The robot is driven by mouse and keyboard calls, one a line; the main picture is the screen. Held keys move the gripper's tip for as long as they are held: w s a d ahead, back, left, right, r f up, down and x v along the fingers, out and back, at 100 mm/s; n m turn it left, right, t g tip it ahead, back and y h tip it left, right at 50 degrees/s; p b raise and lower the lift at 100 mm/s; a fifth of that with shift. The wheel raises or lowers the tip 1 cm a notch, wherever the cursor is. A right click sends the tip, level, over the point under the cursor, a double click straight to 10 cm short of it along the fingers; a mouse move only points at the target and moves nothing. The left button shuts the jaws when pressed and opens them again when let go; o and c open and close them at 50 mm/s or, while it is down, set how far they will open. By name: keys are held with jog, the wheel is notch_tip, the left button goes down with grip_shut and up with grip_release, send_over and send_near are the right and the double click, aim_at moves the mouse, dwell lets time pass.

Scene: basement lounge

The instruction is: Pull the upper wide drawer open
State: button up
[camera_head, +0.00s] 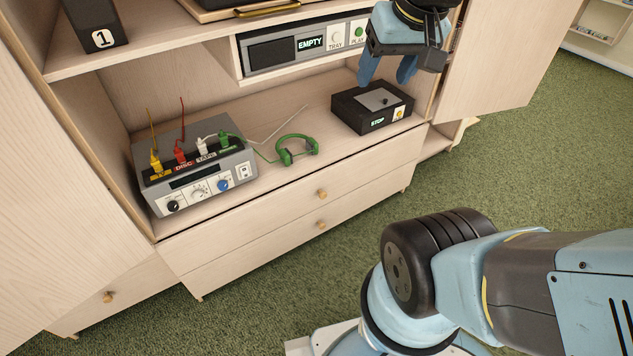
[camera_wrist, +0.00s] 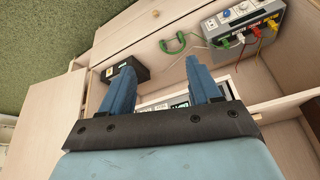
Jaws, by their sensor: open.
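The upper wide drawer (camera_head: 262,216) is the pale wood front just below the open shelf. It has a small round knob (camera_head: 322,194) and looks shut. A second wide drawer (camera_head: 262,250) with its own knob (camera_head: 321,225) lies below it, also shut. My gripper (camera_head: 388,72) is in the upper right part of the cabinet, above the black box and well away from the knobs. In the wrist view its blue fingers (camera_wrist: 162,85) are apart with nothing held between them.
A black STOP box (camera_head: 372,106), green headphones (camera_head: 297,150) and a grey mixer (camera_head: 195,185) with coloured plugs stand on the shelf. A player (camera_head: 270,52) reading EMPTY is above. Open cabinet doors stand at left (camera_head: 60,170) and right (camera_head: 505,50). Green carpet (camera_head: 290,285) before the drawers is clear.

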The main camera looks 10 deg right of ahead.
jog(key=w+a+f+m+g+y, duration=0.2)
jog(key=w+a+f+g+y, duration=0.25)
jog(key=w+f, duration=0.35)
jog(key=m+t+y, duration=1)
jog(key=m+t, duration=0.2)
jog(key=m, duration=0.7)
send_over(324, 197)
jog(key=s+d, duration=0.1)
jog(key=s, duration=0.4)
notch_tip(324, 197, down, 44)
jog(key=f, duration=0.1)
jog(key=s+d+f+m+t+h, duration=0.25)
jog(key=s+f+m+h, duration=0.2)
jog(key=f, duration=0.55)
jog(key=s+d+f+m+t+h, duration=0.1)
jog(key=s+f+m+t+h, duration=0.3)
jog(key=f, duration=0.6)
jog(key=shift+g+h, duration=0.4)
jog(key=shift+g, duration=0.3)
jog(key=x, duration=1.5)
jog(key=shift+r, duration=0.25)
